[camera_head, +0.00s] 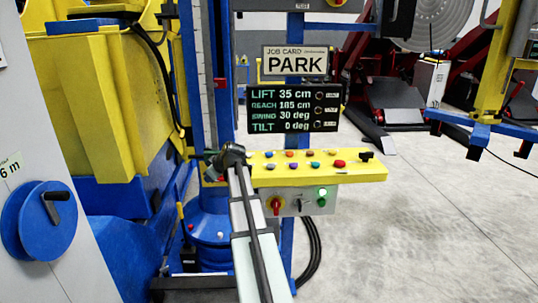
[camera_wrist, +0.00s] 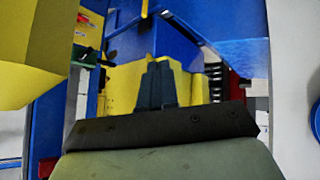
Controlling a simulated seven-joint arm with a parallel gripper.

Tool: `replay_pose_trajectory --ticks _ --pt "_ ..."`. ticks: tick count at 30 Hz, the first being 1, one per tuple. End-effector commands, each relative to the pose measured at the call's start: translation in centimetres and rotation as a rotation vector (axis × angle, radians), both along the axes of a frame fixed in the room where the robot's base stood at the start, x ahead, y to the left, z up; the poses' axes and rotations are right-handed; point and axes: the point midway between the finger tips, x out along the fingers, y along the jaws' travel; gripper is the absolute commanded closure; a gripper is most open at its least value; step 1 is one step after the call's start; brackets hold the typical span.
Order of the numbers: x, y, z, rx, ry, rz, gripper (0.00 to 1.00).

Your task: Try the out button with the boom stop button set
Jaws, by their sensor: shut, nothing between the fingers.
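A yellow control panel (camera_head: 366,172) carries two rows of small coloured buttons and a larger red button (camera_head: 339,164). I cannot read labels, so I cannot tell which are the out button and the boom stop button. A display (camera_head: 262,116) above reads lift 35 cm, reach 185 cm, swing 30 deg, tilt 0 deg. My gripper (camera_head: 210,165) is at the panel's left end, apart from the buttons. In the wrist view my gripper (camera_wrist: 157,70) shows shut and empty, its dark fingers together before blurred yellow and blue machinery.
A job card (camera_head: 294,60) reads PARK. A grey box (camera_head: 289,203) below the panel has a red rotary switch (camera_head: 276,204), a selector (camera_head: 303,204) and a lit green button (camera_head: 322,194). Yellow and blue machinery (camera_head: 90,100) stands close at left.

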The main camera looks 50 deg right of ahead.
Motion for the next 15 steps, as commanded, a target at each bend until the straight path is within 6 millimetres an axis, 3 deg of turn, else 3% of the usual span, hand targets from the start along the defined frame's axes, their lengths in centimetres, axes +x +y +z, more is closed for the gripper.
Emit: replay_pose_trajectory --ticks 1,3,15 --pt "-0.1 -2.0 1.4 0.035 -0.005 -0.052 1.00" --pt "-0.5 -4.1 2.8 0.093 -0.010 -0.125 1.00" --pt "-4.6 -15.3 10.6 0.444 -0.034 -0.553 1.00"
